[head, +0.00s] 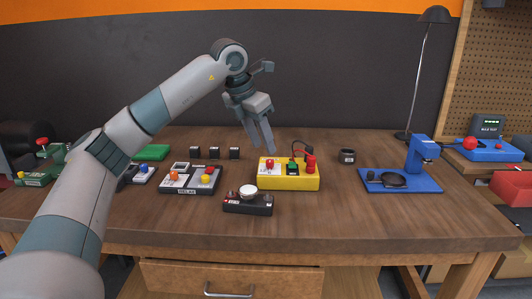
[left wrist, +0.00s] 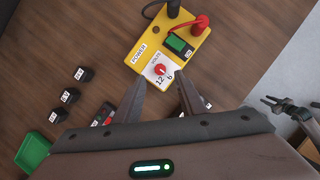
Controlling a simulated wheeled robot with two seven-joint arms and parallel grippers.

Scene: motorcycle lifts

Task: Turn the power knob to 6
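The yellow power box (head: 300,183) stands on the bench near the middle in the head view. Its red knob (head: 270,164) sits on a white dial plate at the box's left end. In the left wrist view the knob (left wrist: 160,70) shows on the plate, with 12 and 6 printed near it; where it points is too small to tell. My left gripper (head: 264,148) is above and behind the box, fingers down, apart and empty. In the left wrist view its fingertips (left wrist: 160,77) frame the dial from a distance. A grey gripper-like part (left wrist: 287,108), possibly my right gripper, shows at the right edge.
A black box with a round white top (head: 248,191) stands in front of the yellow box. A relay box (head: 188,189) is to its left, a blue stand (head: 400,185) to its right. Red and black plugs with a cable rise from the yellow box's right end.

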